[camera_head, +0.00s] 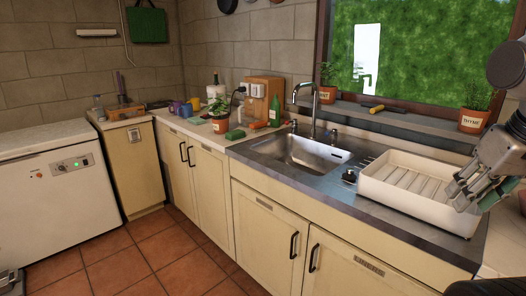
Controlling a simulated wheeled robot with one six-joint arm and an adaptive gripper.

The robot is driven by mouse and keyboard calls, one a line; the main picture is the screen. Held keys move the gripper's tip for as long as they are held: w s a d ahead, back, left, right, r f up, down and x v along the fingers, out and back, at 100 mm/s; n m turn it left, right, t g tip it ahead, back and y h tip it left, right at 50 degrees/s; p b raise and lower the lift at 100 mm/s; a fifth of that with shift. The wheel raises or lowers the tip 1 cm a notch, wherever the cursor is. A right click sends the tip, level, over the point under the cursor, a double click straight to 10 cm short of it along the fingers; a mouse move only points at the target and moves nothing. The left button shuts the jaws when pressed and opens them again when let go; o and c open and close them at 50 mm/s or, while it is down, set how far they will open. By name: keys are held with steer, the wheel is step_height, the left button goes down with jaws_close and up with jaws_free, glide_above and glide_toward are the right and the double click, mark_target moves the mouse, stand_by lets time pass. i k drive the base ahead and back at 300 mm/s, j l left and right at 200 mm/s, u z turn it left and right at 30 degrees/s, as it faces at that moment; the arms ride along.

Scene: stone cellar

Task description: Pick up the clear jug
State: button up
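I cannot clearly make out the clear jug. A small, pale, see-through vessel (99,107) stands on the low cabinet at the left, but it is too small to tell whether it is the jug. My gripper (463,196) is at the right edge, over the right end of the cream dish rack (392,203) beside the sink. Its fingers point down and to the left. I see nothing clearly held in it, and its opening is too unclear to judge.
The steel sink (308,155) with a tall tap (314,100) looks empty. A thyme pot (472,121) stands on the sill. The tiled floor (150,255) is clear.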

mark_target(247, 107)
steer(key=i+j+z, duration=0.1)
steer(key=j, duration=0.25)
steer(key=i+j, duration=0.25)
steer(key=j, duration=0.15)
steer(key=i+j+z, duration=0.15)
steer(key=j, duration=0.2)
steer(key=i+j+z, duration=0.1)
steer(key=j, duration=0.3)
steer(key=i+j+z, duration=0.1)
steer(key=i+j, duration=0.15)
steer(key=j, duration=0.15)
steer(key=i+j, duration=0.15)
steer(key=j, duration=0.25)
steer(key=i+j+z, duration=0.15)
steer(key=j, duration=0.25)
steer(key=i+j+z, duration=0.1)
steer(key=j, duration=0.25)
steer(key=i+j, duration=0.25)
steer(key=j, duration=0.15)
steer(key=i+j+z, duration=0.15)
steer(key=j, duration=0.25)
steer(key=i+j, duration=0.2)
steer(key=j, duration=0.2)
steer(key=i+j+z, duration=0.15)
steer(key=j, duration=0.25)
steer(key=i+j+z, duration=0.1)
steer(key=j, duration=0.3)
